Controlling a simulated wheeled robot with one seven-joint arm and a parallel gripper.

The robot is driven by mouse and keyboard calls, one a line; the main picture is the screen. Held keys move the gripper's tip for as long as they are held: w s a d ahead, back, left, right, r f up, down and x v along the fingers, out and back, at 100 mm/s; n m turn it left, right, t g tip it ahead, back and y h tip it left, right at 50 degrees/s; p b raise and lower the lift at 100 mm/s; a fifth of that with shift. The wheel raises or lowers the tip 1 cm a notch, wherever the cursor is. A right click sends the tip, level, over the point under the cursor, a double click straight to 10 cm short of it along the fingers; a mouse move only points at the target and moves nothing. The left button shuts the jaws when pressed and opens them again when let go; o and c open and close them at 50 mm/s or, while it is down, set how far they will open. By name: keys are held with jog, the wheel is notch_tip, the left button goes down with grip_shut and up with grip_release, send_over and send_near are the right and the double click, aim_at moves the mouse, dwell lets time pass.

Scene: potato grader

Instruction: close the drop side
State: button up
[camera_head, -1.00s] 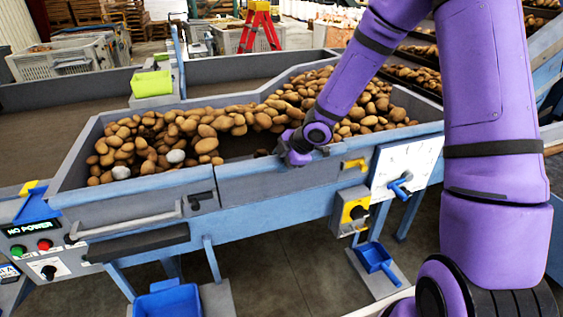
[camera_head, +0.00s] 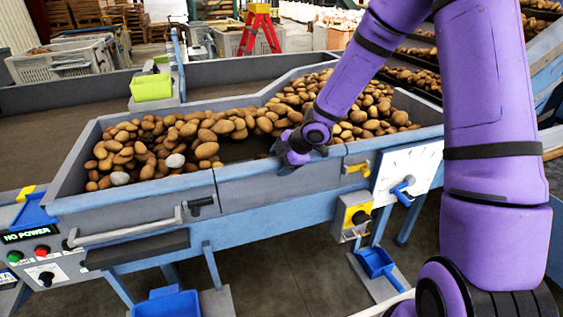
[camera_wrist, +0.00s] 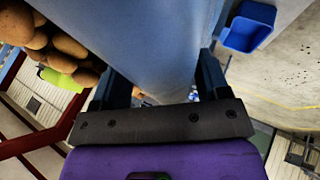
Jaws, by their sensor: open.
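The drop side (camera_head: 265,186) is the grey-blue panel in the middle of the trough's front wall. It stands upright, roughly in line with the wall on both sides. A black latch (camera_head: 201,204) sits at its left end and a yellow latch (camera_head: 357,167) at its right end; I cannot tell whether they are engaged. My gripper (camera_head: 291,153) is at the panel's top edge, right of its middle. In the wrist view my gripper (camera_wrist: 160,86) is open, one finger on each side of a blue-grey panel. Whether the fingers touch it is unclear.
Potatoes (camera_head: 140,145) and a few pale lumps lie in the trough behind the panel. A long handle (camera_head: 125,227) and control box (camera_head: 45,258) are at left. A yellow switch box (camera_head: 352,212) and white dial plate (camera_head: 408,170) are at right.

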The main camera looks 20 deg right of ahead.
jog(key=shift+s+d, duration=0.1)
jog(key=shift+s, duration=0.05)
jog(key=v, duration=1)
jog(key=shift+r, duration=0.3)
dwell(0.8)
dwell(0.3)
jog(key=shift+s, duration=0.1)
